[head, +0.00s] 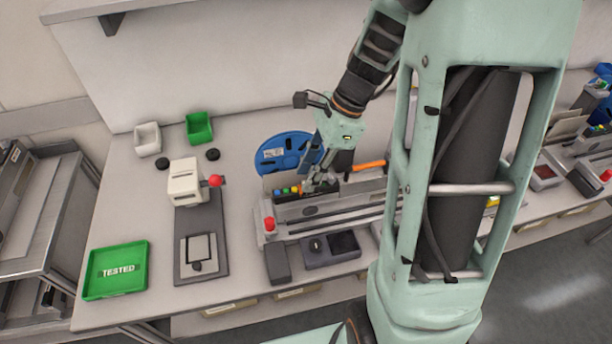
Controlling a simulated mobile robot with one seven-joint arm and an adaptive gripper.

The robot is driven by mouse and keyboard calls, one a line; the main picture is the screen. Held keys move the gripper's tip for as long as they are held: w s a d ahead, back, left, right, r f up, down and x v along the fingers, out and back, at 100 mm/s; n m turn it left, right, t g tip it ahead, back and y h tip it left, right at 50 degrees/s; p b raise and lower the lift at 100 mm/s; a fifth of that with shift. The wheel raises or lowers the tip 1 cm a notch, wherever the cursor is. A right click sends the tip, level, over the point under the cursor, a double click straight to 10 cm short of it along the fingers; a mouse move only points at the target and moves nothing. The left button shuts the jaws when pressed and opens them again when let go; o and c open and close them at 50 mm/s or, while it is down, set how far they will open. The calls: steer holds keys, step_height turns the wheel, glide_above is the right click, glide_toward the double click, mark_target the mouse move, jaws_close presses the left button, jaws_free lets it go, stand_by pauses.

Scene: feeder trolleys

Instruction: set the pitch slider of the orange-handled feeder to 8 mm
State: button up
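The orange-handled feeder (325,208) lies on the bench in the head view, with its orange handle (369,165) pointing right. A blue reel (284,153) stands behind its left part. Several small coloured parts, blue, green and yellow, sit in a row on its top left. My gripper (308,188) is over the feeder's top, just right of these coloured parts. Its fingertips are small and dark against the feeder, so I cannot tell if they are open or shut, or touching it. The pitch slider and its scale cannot be made out; my gripper may cover them.
A green TESTED tray (116,270) lies at the bench's front left. A white press-like device with a red knob (215,181) stands left of the feeder. Small white (148,139) and green (199,128) bins stand behind. My column hides much of the right.

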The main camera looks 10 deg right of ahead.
steer(key=v, duration=1)
steer(key=shift+r, duration=0.2)
